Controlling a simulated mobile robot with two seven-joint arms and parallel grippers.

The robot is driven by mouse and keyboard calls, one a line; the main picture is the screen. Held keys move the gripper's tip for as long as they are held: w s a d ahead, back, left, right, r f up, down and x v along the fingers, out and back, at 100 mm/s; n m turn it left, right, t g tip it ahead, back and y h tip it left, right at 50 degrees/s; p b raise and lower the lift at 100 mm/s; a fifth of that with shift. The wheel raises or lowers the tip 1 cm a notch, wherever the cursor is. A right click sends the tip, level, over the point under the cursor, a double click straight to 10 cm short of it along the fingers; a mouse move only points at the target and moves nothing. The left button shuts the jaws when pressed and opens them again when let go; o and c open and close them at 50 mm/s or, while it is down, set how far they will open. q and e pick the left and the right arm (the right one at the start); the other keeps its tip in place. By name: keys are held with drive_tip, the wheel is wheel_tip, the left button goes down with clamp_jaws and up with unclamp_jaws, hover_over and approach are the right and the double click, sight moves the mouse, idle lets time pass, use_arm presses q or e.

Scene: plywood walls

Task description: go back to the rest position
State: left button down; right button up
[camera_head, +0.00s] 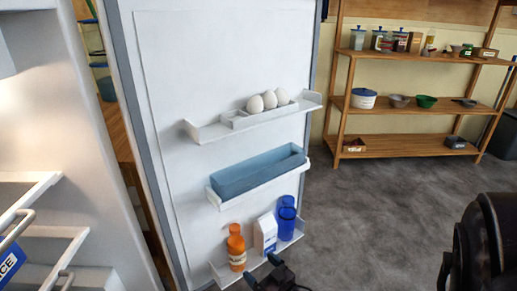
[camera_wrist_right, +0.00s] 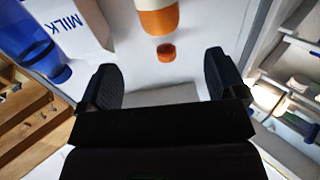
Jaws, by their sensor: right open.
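My right gripper (camera_head: 264,269) is at the bottom of the head view, in front of the lowest shelf of the open fridge door. In the right wrist view its two dark fingers (camera_wrist_right: 162,79) are spread apart with nothing between them. An orange bottle (camera_head: 236,249) stands on that door shelf just left of the gripper; it also shows in the right wrist view (camera_wrist_right: 157,20), beyond the fingers. A milk carton (camera_head: 265,234) and a blue bottle (camera_head: 287,219) stand beside it. My left gripper is not in view.
The white fridge door (camera_head: 220,60) carries a shelf with several eggs (camera_head: 269,101) and a blue bin (camera_head: 258,172). Fridge interior shelves (camera_head: 55,250) are at the left. A wooden rack (camera_head: 400,146) stands at the back right. Grey floor (camera_head: 375,215) is clear between.

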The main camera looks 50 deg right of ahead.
idle(0.5)
drive_tip(key=s+a+r+n+g+y+p, duration=0.1)
drive_tip(key=s+a+r+g+p, duration=0.1)
drive_tip(key=s+a+r+p, duration=0.3)
drive_tip(key=s+a+r+n+g+y+p, duration=0.1)
drive_tip(key=s+a+r+p, duration=0.3)
drive_tip(key=s+r+p, duration=0.4)
drive_tip(key=s+a+r+n+g+y+p, duration=0.1)
drive_tip(key=s+a+r+g+p, duration=0.2)
drive_tip(key=s+r, duration=0.7)
drive_tip(key=s+a+p, duration=0.2)
drive_tip(key=s+p, duration=0.1)
drive_tip(key=s, duration=0.1)
drive_tip(key=shift+s+a+r+g, duration=0.3)
drive_tip(key=shift+r+g, duration=0.1)
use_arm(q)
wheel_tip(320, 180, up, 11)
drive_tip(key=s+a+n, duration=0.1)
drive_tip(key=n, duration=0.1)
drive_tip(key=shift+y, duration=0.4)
use_arm(e)
drive_tip(key=shift+s+f, duration=0.1)
drive_tip(key=shift+c, duration=0.3)
